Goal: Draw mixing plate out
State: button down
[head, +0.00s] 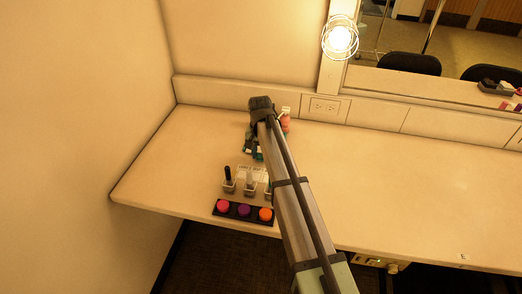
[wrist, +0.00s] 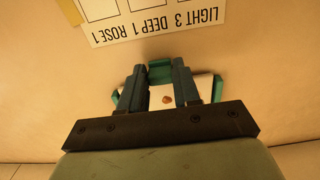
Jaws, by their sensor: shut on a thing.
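The mixing plate (wrist: 165,102) is a small white plate with a brown dab on it, seen in the wrist view between my fingers. Teal pieces (wrist: 160,64) show at its far edge and on both sides; I cannot tell whether they are a holder or part of the plate. My gripper (wrist: 161,78) is shut on the mixing plate, one dark finger on each side of the dab. In the head view my gripper (head: 250,143) is low over the counter's left part, and my arm hides most of the plate.
A printed card (wrist: 150,18) lies just beyond the fingers. Small cups (head: 229,186) and a black palette (head: 244,210) with pink, purple and orange pans stand nearer the counter's front edge. A pinkish bottle (head: 285,120) stands behind my arm. The counter (head: 400,190) is clear to the right.

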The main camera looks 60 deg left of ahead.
jog(key=c, duration=0.8)
grip_release()
notch_tip(320, 180, up, 14)
jog(key=shift+w+f, duration=0.1)
jog(key=shift+w, duration=0.05)
